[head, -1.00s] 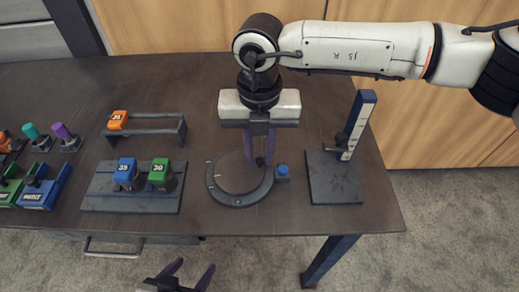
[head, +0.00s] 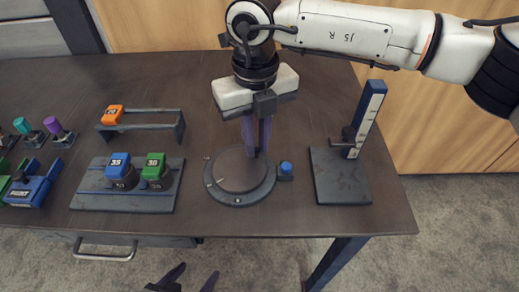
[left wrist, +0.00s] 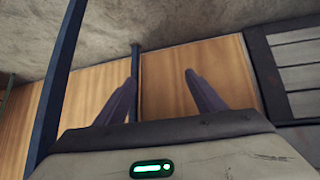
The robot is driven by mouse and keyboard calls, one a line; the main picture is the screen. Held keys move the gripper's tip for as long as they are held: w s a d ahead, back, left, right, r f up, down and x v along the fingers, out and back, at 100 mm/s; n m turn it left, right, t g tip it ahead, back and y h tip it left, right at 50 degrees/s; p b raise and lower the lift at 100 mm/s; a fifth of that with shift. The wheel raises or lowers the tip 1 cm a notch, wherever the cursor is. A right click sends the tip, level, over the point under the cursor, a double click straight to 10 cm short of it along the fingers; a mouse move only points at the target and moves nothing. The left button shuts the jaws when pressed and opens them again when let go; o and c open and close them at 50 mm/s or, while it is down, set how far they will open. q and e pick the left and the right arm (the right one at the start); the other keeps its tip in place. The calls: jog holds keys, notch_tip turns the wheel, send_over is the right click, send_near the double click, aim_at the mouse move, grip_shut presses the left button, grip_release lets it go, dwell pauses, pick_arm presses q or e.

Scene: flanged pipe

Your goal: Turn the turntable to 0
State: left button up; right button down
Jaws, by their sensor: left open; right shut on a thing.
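The turntable (head: 236,176) is a round dark disc in a ring with small pale marks, on the table in the head view. A pale line shows on the disc's left front part. My right gripper (head: 256,151) points down at the disc's back right edge, its purple fingers shut on a small part of the turntable that they mostly hide. My left gripper (head: 188,280) is open and empty below the table's front edge; its two fingers also show apart in the left wrist view (left wrist: 165,88). The mark for 0 is too small to read.
A blue knob (head: 286,169) sits at the turntable's right side. An upright scale stand (head: 341,178) is further right. Blue and green blocks (head: 121,167) stand on a board to the left, with an orange block (head: 113,114) on a rack behind. Bare table lies behind the turntable.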

aim_at(240, 150)
jog(key=shift+w+a+f+n+b, duration=0.15)
jog(key=shift+n+b, duration=0.1)
jog(key=shift+n, duration=0.25)
jog(key=shift+w+a+r+n+b, duration=0.1)
jog(key=shift+w+a+n+b, duration=0.1)
jog(key=shift+n, duration=0.3)
jog(key=shift+w+a+n+b, duration=0.2)
jog(key=shift+a+n+b, duration=0.15)
jog(key=shift+n, duration=0.55)
jog(key=shift+w+a+n, duration=0.15)
jog(key=shift+a+n, duration=0.1)
jog(key=shift+n, duration=0.65)
jog(key=shift+w+a+n+b, duration=0.1)
jog(key=shift+a+n+b, duration=0.25)
jog(key=shift+n, duration=0.45)
jog(key=shift+a+n, duration=0.25)
jog(key=shift+n, duration=0.45)
jog(key=shift+a+n, duration=0.2)
jog(key=shift+n, duration=0.5)
jog(key=c, duration=1.7)
grip_release()
jog(key=shift+c, duration=0.2)
jog(key=shift+r, duration=0.2)
